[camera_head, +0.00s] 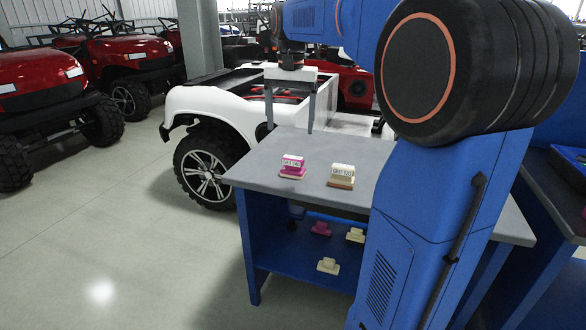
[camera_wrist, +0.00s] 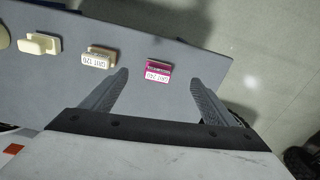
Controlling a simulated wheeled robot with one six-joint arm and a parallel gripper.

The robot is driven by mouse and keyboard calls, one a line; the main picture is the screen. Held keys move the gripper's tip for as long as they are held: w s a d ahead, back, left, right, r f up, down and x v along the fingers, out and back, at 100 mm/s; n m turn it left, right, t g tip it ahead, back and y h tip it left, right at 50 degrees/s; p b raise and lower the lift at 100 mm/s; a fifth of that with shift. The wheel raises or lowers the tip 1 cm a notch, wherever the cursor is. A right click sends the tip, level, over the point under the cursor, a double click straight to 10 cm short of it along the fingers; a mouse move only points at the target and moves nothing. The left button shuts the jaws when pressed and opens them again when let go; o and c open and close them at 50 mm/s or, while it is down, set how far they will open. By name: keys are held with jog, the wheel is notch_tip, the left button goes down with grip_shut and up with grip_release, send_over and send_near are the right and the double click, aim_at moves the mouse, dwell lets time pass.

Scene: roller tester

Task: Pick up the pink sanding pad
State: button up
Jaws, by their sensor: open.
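The pink sanding pad (camera_head: 292,168) stands on the grey tabletop near its left edge, with a white printed label on its block. In the wrist view the pink pad (camera_wrist: 158,72) lies ahead of my gripper, roughly between the lines of its two fingers. My gripper (camera_head: 291,105) is open and empty above the table's back part, pointing down. In the wrist view my gripper (camera_wrist: 160,85) shows both fingers spread wide, with nothing between them touching either finger.
A tan pad (camera_head: 341,175) labelled GRIT 120 stands right of the pink one. A cream pad (camera_wrist: 38,43) is farther left in the wrist view. The lower shelf (camera_head: 290,263) holds several pads. A white cart (camera_head: 215,107) stands behind the table (camera_head: 262,165).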

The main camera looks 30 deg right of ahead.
aim_at(293, 157)
jog(key=w+d+m, duration=0.1)
jog(key=w+d, duration=0.2)
jog(key=w, duration=0.1)
jog(key=shift+g, duration=0.3)
jog(key=f, duration=1.6)
jog(key=shift+s+d+f, duration=0.1)
jog(key=shift+s+f, duration=0.1)
jog(key=shift+f, duration=0.1)
jog(key=shift+c, duration=0.5)
jog(key=c, duration=1.2)
